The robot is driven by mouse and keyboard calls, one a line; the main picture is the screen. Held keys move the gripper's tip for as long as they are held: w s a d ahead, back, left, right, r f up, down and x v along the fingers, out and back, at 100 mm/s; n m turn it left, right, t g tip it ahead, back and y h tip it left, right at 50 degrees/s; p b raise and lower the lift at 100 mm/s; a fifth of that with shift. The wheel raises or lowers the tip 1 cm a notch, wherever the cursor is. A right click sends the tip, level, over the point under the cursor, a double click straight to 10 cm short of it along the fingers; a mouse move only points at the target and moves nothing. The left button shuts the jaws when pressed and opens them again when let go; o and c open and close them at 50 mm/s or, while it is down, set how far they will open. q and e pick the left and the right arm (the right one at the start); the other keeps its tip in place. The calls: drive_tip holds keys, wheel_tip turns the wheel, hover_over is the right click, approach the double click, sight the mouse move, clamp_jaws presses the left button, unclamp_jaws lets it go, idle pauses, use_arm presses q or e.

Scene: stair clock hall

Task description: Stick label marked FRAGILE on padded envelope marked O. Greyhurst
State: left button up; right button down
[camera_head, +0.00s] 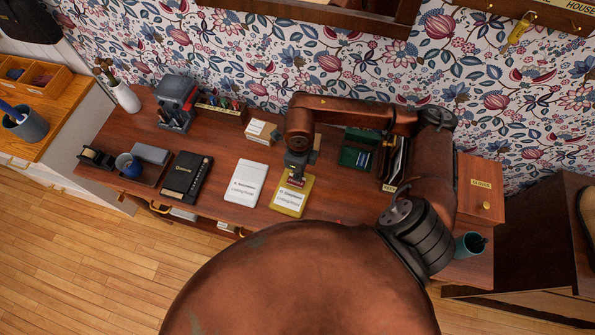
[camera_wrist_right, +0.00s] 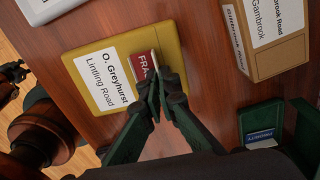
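The padded envelope marked O. Greyhurst is yellow with a white address panel (camera_head: 288,199) and lies flat on the desk; it also shows in the wrist view (camera_wrist_right: 139,42). The red FRAGILE label (camera_wrist_right: 144,66) is over the envelope beside the address panel, with only "FRA" readable. My right gripper (camera_wrist_right: 160,88) points down over the envelope, its fingertips closed together at the label's edge and covering part of it. Whether the label touches the envelope is hard to tell. My left gripper is out of view.
A white envelope (camera_head: 246,183) lies left of the yellow one. A small box (camera_head: 261,132) stands behind. A green tray (camera_head: 357,153) is to the right. A black book (camera_head: 184,178) and a stapler-like item (camera_head: 95,156) lie further left.

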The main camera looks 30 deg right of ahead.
drive_tip(key=shift+f, duration=0.2)
drive_tip(key=c, duration=2.6)
unclamp_jaws()
drive_tip(key=o, duration=0.5)
drive_tip(key=shift+o, duration=0.3)
drive_tip(key=o, duration=0.4)
drive_tip(key=shift+o, duration=0.2)
drive_tip(key=shift+r, duration=0.15)
drive_tip(key=shift+r+p, duration=1.85)
drive_tip(key=shift+r, duration=1.55)
